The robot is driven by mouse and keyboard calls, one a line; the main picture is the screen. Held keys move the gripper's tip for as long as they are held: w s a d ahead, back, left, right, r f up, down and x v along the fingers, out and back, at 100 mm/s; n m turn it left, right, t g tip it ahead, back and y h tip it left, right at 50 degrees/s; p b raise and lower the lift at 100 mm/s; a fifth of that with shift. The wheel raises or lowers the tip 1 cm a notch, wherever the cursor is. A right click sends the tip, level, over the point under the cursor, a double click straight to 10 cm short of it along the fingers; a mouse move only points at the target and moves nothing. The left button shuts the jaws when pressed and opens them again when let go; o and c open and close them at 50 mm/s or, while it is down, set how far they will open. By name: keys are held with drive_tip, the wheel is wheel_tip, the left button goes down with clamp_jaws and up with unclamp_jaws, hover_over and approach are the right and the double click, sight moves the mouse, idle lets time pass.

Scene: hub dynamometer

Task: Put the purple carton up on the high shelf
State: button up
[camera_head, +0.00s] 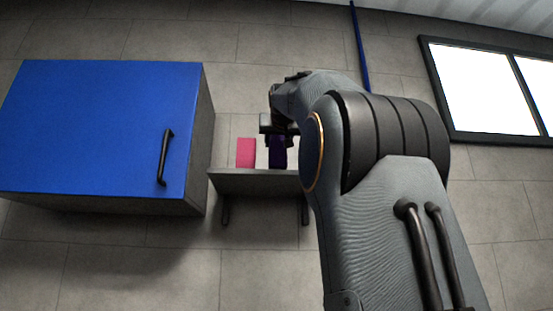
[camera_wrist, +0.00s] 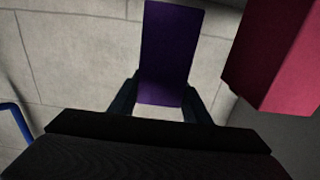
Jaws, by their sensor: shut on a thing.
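The purple carton (camera_head: 278,156) is at the high shelf (camera_head: 250,184), a small grey shelf on the tiled wall. My gripper (camera_head: 279,138) reaches in from the right and is shut on the top part of the carton. In the wrist view the purple carton (camera_wrist: 167,60) stands between the two dark fingers of my gripper (camera_wrist: 161,98). The carton looks upright. I cannot tell whether its bottom touches the shelf board. My arm hides the right end of the shelf.
A pink carton (camera_head: 246,153) stands on the shelf just left of the purple one, with a small gap. It is also close in the wrist view (camera_wrist: 275,55). A blue-fronted cabinet (camera_head: 95,125) is left of the shelf. A window (camera_head: 490,90) is at the right.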

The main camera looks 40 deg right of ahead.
sight(279, 149)
drive_tip(key=shift+f, duration=2.05)
drive_tip(key=shift+f, duration=0.15)
drive_tip(key=o, duration=1.2)
drive_tip(key=shift+r, duration=0.2)
drive_tip(key=b+v, duration=0.5)
drive_tip(key=v, duration=0.7)
drive_tip(key=shift+f, duration=0.1)
